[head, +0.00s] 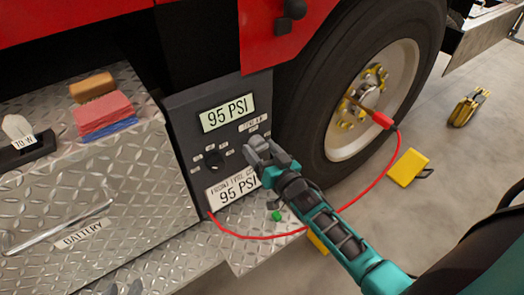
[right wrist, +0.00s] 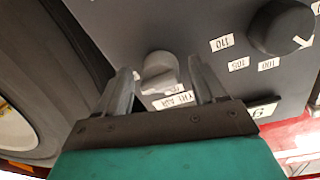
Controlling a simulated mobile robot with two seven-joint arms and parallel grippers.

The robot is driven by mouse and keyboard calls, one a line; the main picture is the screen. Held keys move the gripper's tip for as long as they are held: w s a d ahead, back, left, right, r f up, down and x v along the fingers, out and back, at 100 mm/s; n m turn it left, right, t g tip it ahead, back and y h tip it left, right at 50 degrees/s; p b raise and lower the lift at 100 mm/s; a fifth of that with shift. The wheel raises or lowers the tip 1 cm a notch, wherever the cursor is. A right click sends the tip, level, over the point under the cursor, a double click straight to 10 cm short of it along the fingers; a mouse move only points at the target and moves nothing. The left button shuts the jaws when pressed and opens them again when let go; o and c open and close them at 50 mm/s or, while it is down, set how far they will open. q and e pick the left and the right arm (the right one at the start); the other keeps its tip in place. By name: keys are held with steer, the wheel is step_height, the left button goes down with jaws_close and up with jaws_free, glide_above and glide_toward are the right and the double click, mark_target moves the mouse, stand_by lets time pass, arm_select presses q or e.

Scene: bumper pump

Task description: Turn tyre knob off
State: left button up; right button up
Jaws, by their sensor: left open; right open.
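The dark grey control panel (head: 184,125) stands beside the front wheel. In the right wrist view a small grey knob (right wrist: 160,66) sits on the panel, with partly legible labels below it. My right gripper (head: 259,149) is open at the panel's right side, with its two fingers on either side of this knob; I cannot tell whether they touch it. In the head view the gripper hides the knob. A larger black dial (head: 213,159) with pressure marks is left of the gripper; it also shows in the right wrist view (right wrist: 278,30). Only the tips of my left gripper (head: 122,289) show at the bottom left edge.
A display (head: 227,113) and a lower plate (head: 233,191) both read 95 PSI. A red hose (head: 378,180) loops from the panel's base to the wheel hub. The tyre (head: 303,110) stands close right of the panel. A yellow chock (head: 408,167) lies on the floor.

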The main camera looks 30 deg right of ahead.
steer(key=c, duration=0.9)
steer(key=shift+c, duration=0.2)
steer(key=shift+a+n, duration=0.1)
steer(key=shift+n, duration=0.3)
steer(key=n, duration=0.6)
steer(key=n+y+b, duration=0.1)
steer(key=n, duration=1)
steer(key=shift+d+f+n, duration=0.1)
steer(key=shift+d+n, duration=0.15)
steer(key=shift+n, duration=0.15)
